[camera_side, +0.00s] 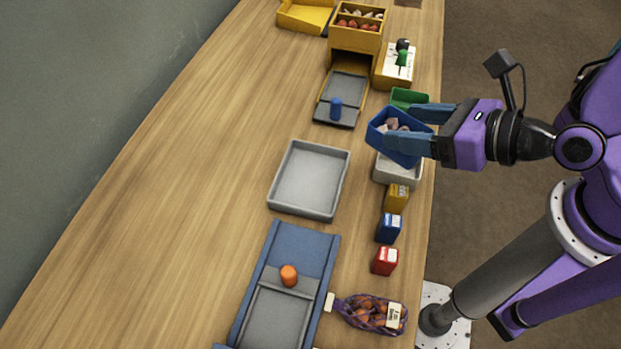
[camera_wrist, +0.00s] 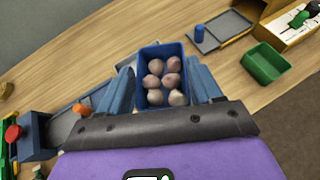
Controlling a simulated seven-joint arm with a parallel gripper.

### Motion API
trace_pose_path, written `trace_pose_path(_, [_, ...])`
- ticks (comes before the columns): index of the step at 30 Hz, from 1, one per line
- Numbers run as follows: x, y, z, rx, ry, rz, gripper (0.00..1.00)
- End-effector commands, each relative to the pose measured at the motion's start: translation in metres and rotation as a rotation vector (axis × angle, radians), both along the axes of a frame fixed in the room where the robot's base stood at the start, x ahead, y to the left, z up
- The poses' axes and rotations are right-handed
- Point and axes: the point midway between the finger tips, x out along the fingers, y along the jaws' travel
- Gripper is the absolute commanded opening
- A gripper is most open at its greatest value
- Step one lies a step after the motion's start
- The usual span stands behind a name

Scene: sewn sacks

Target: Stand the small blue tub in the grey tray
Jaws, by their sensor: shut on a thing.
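The small blue tub (camera_side: 378,133) is held up over the right part of the table, tilted in the side view, with several pinkish round things in it. It also shows in the wrist view (camera_wrist: 160,50). My gripper (camera_side: 420,128) is shut on the tub, with one blue finger on each side; it also shows in the wrist view (camera_wrist: 160,92). The grey tray (camera_side: 310,180) lies on the table to the lower left of the tub. Its floor looks empty in the side view.
A green tub (camera_side: 408,97) and a whitish tub (camera_side: 400,172) stand near the held tub. Yellow, blue and red boxes (camera_side: 386,261) line the right edge. A net bag (camera_side: 370,313) lies by a blue chute (camera_side: 303,255). The table left of the tray is clear.

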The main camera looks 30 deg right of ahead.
Motion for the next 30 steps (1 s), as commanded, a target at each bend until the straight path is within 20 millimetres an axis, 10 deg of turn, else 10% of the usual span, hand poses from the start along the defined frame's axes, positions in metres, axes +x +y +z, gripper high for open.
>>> trace_pose_path(8, [-0.013, 0.008, -0.002, 0.003, 0.001, 0.065, 0.11])
trace_pose_path(30, [0.037, 0.06, -0.034, 0.002, 0.0, 0.064, 0.11])
